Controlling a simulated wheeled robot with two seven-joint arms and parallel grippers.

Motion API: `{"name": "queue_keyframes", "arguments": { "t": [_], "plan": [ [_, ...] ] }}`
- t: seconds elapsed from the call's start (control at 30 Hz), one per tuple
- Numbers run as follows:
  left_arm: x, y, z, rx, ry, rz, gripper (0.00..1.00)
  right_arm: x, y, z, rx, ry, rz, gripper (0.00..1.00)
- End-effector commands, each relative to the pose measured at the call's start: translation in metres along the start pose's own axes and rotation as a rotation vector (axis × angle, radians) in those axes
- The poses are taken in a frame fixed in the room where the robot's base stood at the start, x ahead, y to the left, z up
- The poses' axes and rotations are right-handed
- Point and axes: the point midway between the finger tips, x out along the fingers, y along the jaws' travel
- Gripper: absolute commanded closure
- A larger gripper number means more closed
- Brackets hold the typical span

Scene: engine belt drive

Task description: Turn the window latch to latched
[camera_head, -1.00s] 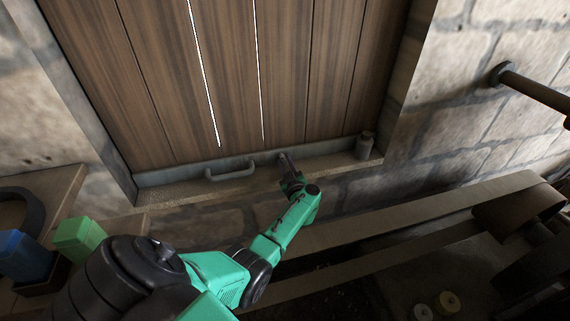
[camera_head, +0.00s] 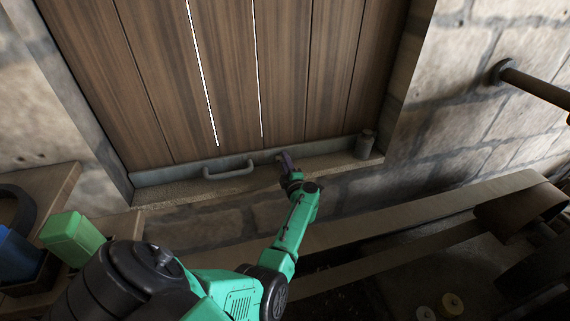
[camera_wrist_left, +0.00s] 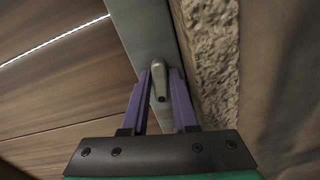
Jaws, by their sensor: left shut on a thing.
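The window latch (camera_wrist_left: 158,78) is a small grey rounded lever on the metal rail along the bottom of the wooden shutter. In the left wrist view it stands between the two purple fingers of my left gripper (camera_wrist_left: 160,82), which is shut on it near the fingertips. In the head view my left gripper (camera_head: 286,160) reaches the rail just right of the grey handle (camera_head: 229,169) and hides most of the latch. The latch's exact angle is hard to tell in the head view. My right gripper is not in view.
The plank shutter (camera_head: 230,80) fills the recess above a stone sill (camera_head: 180,192). A small grey cylinder (camera_head: 365,144) stands at the sill's right end. A belt (camera_head: 430,208) runs below the wall. Green (camera_head: 70,236) and blue (camera_head: 18,255) blocks are at the lower left.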

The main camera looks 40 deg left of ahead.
Motion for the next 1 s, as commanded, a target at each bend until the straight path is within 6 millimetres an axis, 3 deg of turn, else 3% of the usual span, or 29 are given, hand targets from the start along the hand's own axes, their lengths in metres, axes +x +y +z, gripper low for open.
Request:
{"name": "queue_keyframes", "arguments": {
  "t": [0.4,0.93,0.97,1.0],
  "plan": [
    [-0.0019,-0.0042,0.0005,-0.198,0.001,-0.008,1.0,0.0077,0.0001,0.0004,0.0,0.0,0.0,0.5],
    [-0.002,-0.0046,0.0004,-0.222,0.0,-0.01,1.0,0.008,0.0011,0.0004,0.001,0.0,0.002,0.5],
    [-0.002,-0.0046,0.0004,-0.222,0.0,-0.01,0.65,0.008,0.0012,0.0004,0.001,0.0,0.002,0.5],
    [-0.0019,-0.0043,0.0003,-0.222,0.001,-0.009,0.5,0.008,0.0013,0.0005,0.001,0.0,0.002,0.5]
  ]
}}
